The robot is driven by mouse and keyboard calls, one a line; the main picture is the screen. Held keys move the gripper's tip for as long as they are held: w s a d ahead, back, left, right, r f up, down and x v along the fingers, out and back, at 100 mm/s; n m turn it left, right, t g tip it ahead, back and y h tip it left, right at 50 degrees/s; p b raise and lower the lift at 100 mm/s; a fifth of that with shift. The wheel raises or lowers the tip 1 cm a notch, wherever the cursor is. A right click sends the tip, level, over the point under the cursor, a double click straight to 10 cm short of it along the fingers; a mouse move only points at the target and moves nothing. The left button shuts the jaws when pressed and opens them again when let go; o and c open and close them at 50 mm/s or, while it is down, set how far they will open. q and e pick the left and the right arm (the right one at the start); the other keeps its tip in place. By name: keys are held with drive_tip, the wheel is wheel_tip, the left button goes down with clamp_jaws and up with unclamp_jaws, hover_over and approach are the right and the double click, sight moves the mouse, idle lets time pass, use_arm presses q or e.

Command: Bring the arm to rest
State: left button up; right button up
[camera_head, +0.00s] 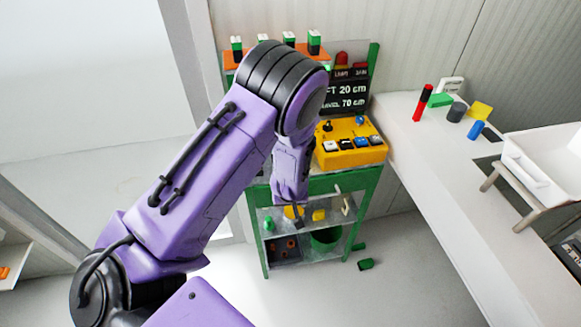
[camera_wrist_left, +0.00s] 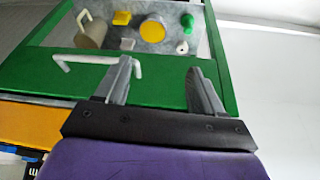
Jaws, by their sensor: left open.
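My left arm, purple with black joints, reaches in from the left in the head view and bends down in front of a green cabinet (camera_head: 365,190). My left gripper (camera_head: 297,215) hangs low at the cabinet's front. In the left wrist view the left gripper (camera_wrist_left: 160,75) is open, with nothing between its two grey fingers. The fingers lie over the green cabinet front (camera_wrist_left: 155,72), close to a white handle (camera_wrist_left: 75,60); I cannot tell whether they touch it. My right gripper is not in view.
A yellow control box (camera_head: 348,150) with buttons stands on the cabinet. Its open compartment holds several small parts, including a yellow round piece (camera_wrist_left: 152,31). A white bench (camera_head: 435,190) on the right carries a red cylinder (camera_head: 422,103) and a white tray (camera_head: 545,160). A green block (camera_head: 366,264) lies on the floor.

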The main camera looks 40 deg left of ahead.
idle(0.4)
use_arm(q)
drive_tip(key=s+d+f+b, duration=0.1)
drive_tip(key=s+f+b, duration=0.4)
drive_tip(key=s+f, duration=0.4)
drive_tip(key=s+d+f+m+y+b, duration=0.1)
drive_tip(key=s+f+b, duration=0.5)
drive_tip(key=s, duration=1)
wheel_tip(320, 180, down, 4)
drive_tip(key=shift+s+d+r, duration=0.1)
drive_tip(key=shift+s+d, duration=0.1)
drive_tip(key=shift+s, duration=0.1)
